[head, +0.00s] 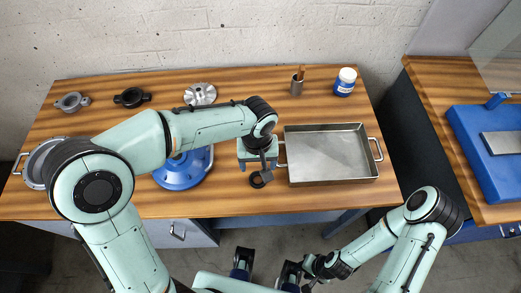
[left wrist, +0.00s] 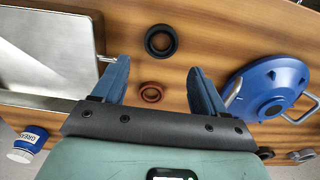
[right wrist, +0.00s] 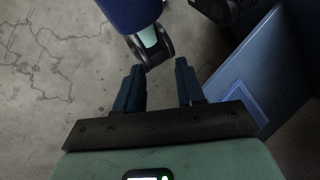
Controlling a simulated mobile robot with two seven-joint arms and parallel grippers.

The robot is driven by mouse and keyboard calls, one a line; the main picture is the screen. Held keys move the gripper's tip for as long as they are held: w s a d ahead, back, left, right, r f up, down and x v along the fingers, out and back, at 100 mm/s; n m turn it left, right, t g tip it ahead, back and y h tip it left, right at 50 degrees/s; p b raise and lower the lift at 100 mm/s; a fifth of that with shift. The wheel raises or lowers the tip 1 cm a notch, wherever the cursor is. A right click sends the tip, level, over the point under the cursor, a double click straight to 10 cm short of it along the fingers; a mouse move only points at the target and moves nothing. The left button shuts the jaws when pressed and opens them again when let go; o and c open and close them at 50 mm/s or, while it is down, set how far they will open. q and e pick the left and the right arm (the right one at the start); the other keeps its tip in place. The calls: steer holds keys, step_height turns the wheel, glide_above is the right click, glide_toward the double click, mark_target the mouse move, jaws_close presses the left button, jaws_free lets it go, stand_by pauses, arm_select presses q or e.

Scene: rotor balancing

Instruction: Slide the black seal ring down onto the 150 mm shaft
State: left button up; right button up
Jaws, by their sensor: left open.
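The black seal ring (left wrist: 160,40) lies flat on the wooden table. In the head view the black ring (head: 257,181) is just in front of my left gripper, left of the metal tray. My left gripper (left wrist: 158,68) is open and empty above the table, its fingers pointing toward the ring's area. A smaller red-brown ring (left wrist: 151,92) shows between its fingers. No shaft can be made out; my left arm covers part of the blue round unit (head: 178,178), which also shows in the left wrist view (left wrist: 262,85). My right gripper (right wrist: 158,82) is open and empty, away from the table.
A metal tray (head: 289,133) with handles stands right of my left gripper. A side bench is at right.

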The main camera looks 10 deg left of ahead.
mark_target(258, 181)
arm_select(q)
steer(key=shift+s+f+b, duration=0.35)
steer(key=shift+f+b, duration=0.1)
steer(key=shift+f, duration=0.25)
step_height(258, 181, down, 6)
steer(key=b, duration=0.4)
steer(key=shift+r, duration=0.25)
steer(key=shift+f+b, duration=0.45)
steer(key=shift+f, duration=0.05)
arm_select(e)
steer(key=f, duration=0.5)
steer(key=shift+s+f, duration=0.2)
steer(key=shift+s, duration=0.2)
